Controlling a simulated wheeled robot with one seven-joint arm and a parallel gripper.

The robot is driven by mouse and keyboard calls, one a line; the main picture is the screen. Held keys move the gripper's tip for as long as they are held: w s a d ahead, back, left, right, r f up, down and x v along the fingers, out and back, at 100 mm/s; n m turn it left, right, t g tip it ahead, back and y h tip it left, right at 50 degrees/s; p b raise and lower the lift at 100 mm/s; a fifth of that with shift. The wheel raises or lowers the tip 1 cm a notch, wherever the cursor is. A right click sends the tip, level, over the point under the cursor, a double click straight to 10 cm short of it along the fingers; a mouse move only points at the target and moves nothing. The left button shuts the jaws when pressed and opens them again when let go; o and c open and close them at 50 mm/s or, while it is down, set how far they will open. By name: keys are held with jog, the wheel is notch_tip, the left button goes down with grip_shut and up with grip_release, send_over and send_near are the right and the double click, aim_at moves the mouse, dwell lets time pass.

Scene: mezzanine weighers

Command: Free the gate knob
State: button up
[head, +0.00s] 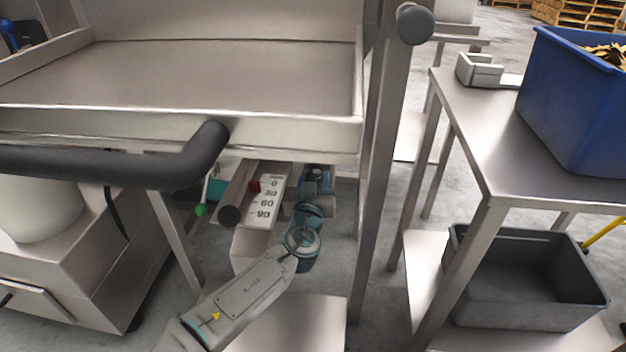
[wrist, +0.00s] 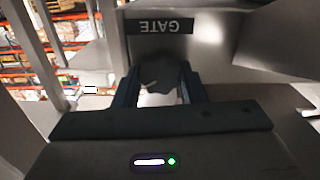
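The gate knob (wrist: 160,76) is a dark, lobed knob in the wrist view, below an upside-down GATE label (wrist: 160,26) on a grey metal face. My gripper (wrist: 160,82) has one finger on each side of the knob, and both fingers appear to press against it. In the head view my arm reaches up under the steel tray. The knob and my fingertips are hidden there behind my arm and the tray edge. A white scale strip (head: 265,200) with printed numbers shows beside my wrist, with a red marker (head: 255,186) near its 0 end.
The steel tray (head: 230,75) overhangs my arm, with a thick dark bar (head: 120,168) along its front. A steel post (head: 378,190) stands right of my arm. Further right, a table (head: 480,140) carries a blue bin (head: 570,110); a grey crate (head: 525,290) sits on its lower shelf.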

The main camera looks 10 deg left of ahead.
jog(key=shift+r+n+p, duration=0.1)
jog(key=shift+n+p, duration=0.2)
jog(key=shift+n, duration=0.1)
jog(key=n+p, duration=0.2)
jog(key=n, duration=0.2)
jog(key=shift+n+p, duration=0.4)
jog(key=n+p, duration=0.3)
jog(key=n, duration=0.3)
jog(key=shift+a+n, duration=0.1)
jog(key=shift+n, duration=0.2)
jog(key=n+p, duration=0.2)
jog(key=n, duration=0.4)
jog(key=shift+p, duration=0.3)
jog(key=n, duration=0.2)
jog(key=n+p, duration=0.1)
jog(key=n, duration=0.1)
jog(key=n+p, duration=0.1)
jog(key=shift+f+n, duration=0.3)
jog(key=shift+n, duration=0.1)
jog(key=o, duration=1)
